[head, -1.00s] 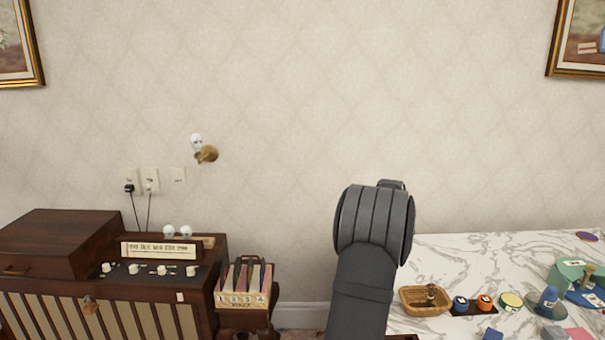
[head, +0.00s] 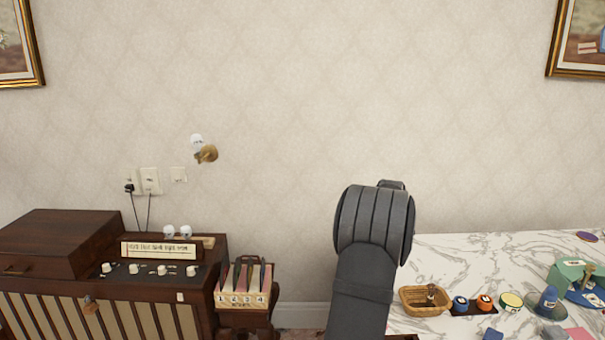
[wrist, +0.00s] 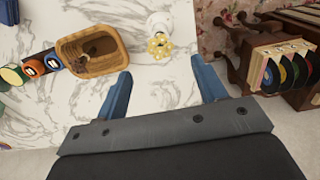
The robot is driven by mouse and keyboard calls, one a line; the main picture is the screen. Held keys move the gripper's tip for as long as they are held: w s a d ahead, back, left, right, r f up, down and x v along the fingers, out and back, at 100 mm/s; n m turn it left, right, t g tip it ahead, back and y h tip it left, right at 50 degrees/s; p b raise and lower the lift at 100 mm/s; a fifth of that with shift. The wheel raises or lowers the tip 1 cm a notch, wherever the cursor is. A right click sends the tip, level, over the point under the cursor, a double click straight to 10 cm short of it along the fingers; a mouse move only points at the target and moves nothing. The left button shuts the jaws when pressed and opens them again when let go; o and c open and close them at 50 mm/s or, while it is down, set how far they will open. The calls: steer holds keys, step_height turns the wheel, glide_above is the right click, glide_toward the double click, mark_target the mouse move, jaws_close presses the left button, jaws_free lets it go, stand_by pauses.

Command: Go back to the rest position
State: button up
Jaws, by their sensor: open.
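My gripper (wrist: 162,92) shows in the wrist view with its two blue fingers spread wide apart and nothing between them. In the head view my arm rises in front of the wall, and the gripper itself is not visible there.
A wicker basket (head: 425,301) holding a small brown thing stands on the marble table, with blue and orange items (head: 472,303) to its right. A record rack (head: 243,285) stands beside the wooden cabinet (head: 110,280).

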step_height(320, 180, down, 7)
steer(key=shift+f, duration=0.1)
steer(key=shift+r, duration=2.85)
steer(key=shift+f, duration=0.55)
step_height(320, 180, down, 4)
steer(key=shift+f, duration=0.2)
step_height(320, 180, up, 15)
steer(key=shift+r, duration=0.1)
